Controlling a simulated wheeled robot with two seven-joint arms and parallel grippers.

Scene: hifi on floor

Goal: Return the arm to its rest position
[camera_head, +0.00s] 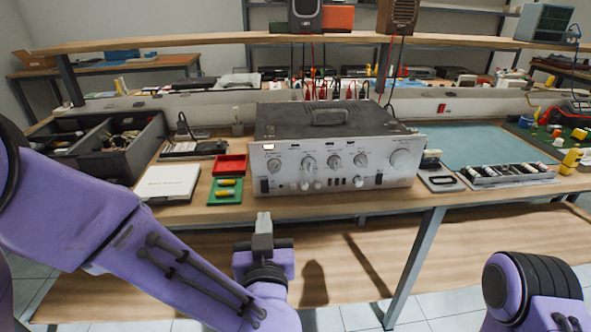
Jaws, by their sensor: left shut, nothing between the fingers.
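My left arm is purple and comes in from the left. Its gripper (263,224) is shut and empty, pointing up in front of the workbench's front edge, below the hi-fi amplifier. The silver-faced amplifier (335,170) with a dark top and several knobs stands on the wooden workbench (300,207). The gripper looks apart from it. Part of my right arm (530,290) shows at the lower right; its gripper is out of view.
A blue-green mat (465,143) and a parts tray (506,174) lie to the right. Tiled floor shows below.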

